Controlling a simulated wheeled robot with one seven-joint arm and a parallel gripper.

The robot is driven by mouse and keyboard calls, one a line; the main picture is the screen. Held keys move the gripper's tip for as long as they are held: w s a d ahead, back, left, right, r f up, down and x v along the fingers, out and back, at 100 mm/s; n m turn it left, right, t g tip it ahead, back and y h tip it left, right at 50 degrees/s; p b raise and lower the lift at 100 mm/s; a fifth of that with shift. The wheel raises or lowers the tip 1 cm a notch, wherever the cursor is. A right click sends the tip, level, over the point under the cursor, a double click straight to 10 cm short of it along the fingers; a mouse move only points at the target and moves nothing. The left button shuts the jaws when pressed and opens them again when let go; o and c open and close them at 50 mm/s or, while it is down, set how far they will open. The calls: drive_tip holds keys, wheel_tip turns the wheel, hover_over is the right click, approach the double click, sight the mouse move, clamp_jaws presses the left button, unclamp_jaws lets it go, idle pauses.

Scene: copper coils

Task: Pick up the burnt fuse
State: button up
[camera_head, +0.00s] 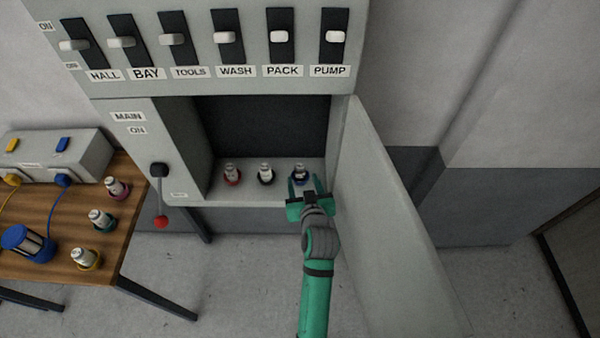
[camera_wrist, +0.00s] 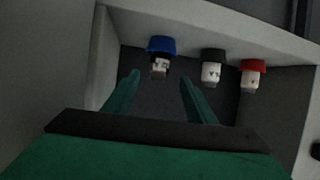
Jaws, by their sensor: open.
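Three fuses stand in coloured sockets on the floor of the open cabinet compartment. The fuse in the blue socket (camera_head: 300,172), at the right, has dark marks on its body and looks like the burnt one. In the wrist view this dark-marked fuse (camera_wrist: 160,66) stands ahead, between the lines of the two fingers. My gripper (camera_head: 304,183) is open and empty, at the front of the compartment by this fuse. In the wrist view my gripper (camera_wrist: 160,78) shows a clear gap between its fingertips. The fingers partly hide the blue socket in the head view.
Fuses in the black socket (camera_head: 265,173) and red socket (camera_head: 231,174) stand to the left. The open cabinet door (camera_head: 385,215) is close on my arm's right. A wooden table (camera_head: 55,235) at left holds several more fuses.

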sight(301, 174)
drive_tip(key=x, duration=0.8)
drive_tip(key=shift+f, duration=0.15)
drive_tip(key=shift+s, duration=0.1)
drive_tip(key=c, duration=1.1)
